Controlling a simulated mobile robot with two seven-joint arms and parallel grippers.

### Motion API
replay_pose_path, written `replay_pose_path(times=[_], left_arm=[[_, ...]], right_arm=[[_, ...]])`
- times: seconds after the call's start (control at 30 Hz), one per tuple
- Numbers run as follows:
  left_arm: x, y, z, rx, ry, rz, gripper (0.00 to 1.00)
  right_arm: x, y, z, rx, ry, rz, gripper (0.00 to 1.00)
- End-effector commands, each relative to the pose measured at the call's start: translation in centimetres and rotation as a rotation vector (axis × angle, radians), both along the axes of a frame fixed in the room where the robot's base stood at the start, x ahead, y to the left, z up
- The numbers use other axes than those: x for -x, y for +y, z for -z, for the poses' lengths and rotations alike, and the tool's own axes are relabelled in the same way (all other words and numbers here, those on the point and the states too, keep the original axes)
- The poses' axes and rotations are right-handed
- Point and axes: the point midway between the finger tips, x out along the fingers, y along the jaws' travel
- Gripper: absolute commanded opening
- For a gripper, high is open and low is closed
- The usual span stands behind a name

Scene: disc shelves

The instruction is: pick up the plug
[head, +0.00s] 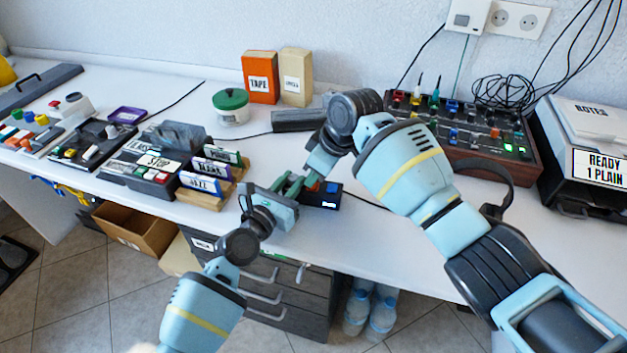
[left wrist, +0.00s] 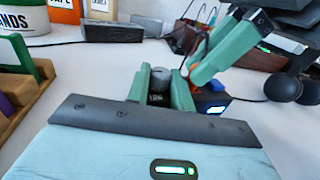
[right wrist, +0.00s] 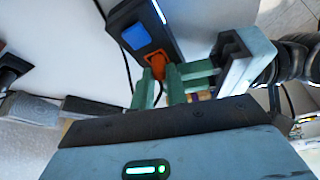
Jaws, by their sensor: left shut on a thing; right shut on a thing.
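A small black box (head: 326,202) with a blue button, an orange piece and a lit display lies near the table's front edge. It also shows in the right wrist view (right wrist: 136,22). My right gripper (head: 312,180) is shut on the orange piece (right wrist: 157,64) at the box; its fingers partly hide it. My left gripper (head: 286,187) is beside it, shut on a small dark grey rounded piece (left wrist: 160,78) with pale marks. Most of that piece is hidden between the fingers. I cannot tell for sure which piece is the plug.
A wooden rack of labelled blocks (head: 238,188) stands left of my left gripper. A dark oblong block (head: 298,121) lies behind. A green-lidded tub (head: 231,105), a control panel (head: 470,135) and a white-topped machine (head: 590,130) stand farther off. Thin cables cross the table.

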Motion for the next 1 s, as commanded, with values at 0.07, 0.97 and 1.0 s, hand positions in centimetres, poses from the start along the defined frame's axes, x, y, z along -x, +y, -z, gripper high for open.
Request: replay_pose_path(times=[0.07,0.97,1.0], left_arm=[[0.0,0.0,0.0,0.0,0.0,0.0,0.0],[0.0,0.0,0.0,0.0,0.0,0.0,0.0],[0.0,0.0,0.0,0.0,0.0,0.0,0.0]], right_arm=[[0.0,0.0,-0.2,-0.001,0.0,0.0,0.0],[0.0,0.0,-10.1,0.0,-0.001,0.0,0.0],[0.0,0.0,-10.1,0.0,-0.001,0.0,0.0]])
